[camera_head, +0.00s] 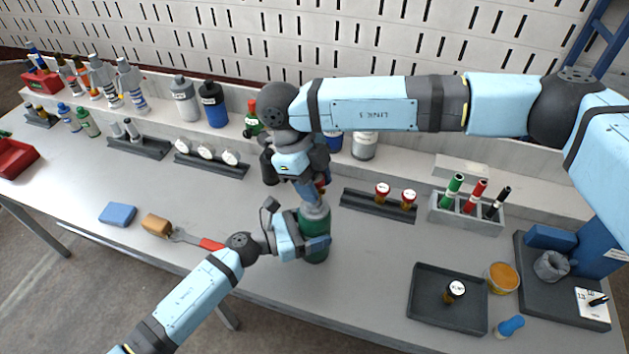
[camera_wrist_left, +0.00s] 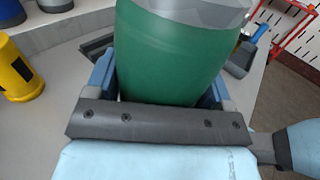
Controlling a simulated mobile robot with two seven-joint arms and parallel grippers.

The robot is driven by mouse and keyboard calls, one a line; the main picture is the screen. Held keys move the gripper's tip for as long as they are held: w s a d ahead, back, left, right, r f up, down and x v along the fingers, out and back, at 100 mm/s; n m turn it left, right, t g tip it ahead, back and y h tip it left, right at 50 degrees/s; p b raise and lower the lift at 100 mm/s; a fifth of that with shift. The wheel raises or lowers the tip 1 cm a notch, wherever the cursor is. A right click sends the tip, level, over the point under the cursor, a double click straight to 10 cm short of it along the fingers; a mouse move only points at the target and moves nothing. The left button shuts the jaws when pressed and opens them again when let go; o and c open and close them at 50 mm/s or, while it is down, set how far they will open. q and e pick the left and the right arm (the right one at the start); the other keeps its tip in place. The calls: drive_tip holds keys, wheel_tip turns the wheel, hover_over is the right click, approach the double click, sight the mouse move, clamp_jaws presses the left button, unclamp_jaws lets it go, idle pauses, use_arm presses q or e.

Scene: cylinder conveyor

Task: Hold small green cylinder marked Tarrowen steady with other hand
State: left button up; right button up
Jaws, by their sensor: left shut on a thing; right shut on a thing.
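The small green cylinder (camera_head: 312,221) stands upright near the middle of the table, with a grey upper part. No name on it is readable. My left gripper (camera_head: 315,243) is shut around its body from the front left. In the left wrist view, the green cylinder (camera_wrist_left: 172,55) fills the space between the two blue fingers (camera_wrist_left: 162,90). My right gripper (camera_head: 313,192) comes down from above and is shut at the cylinder's top. A bit of red shows beside its fingers. The exact contact there is mostly hidden by the gripper.
A dark tray (camera_head: 420,312) holding a small bottle lies to the right. A marker holder (camera_head: 465,222) and a dark rack (camera_head: 360,205) stand behind. A brush (camera_head: 195,240), a tan block (camera_head: 156,224) and a blue sponge (camera_head: 117,214) lie left. Bottles line the back ledge.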

drive_tip(key=shift+m, duration=0.4)
drive_tip(key=m+g+y, duration=0.1)
drive_tip(key=m, duration=0.4)
drive_tip(key=shift+m+g+y, duration=0.3)
drive_tip(key=shift+g+y, duration=0.1)
drive_tip(key=m+y, duration=0.1)
drive_tip(key=m, duration=0.2)
drive_tip(key=m+y, duration=0.1)
drive_tip(key=m, duration=0.2)
drive_tip(key=shift+g, duration=0.3)
drive_tip(key=o, duration=1.1)
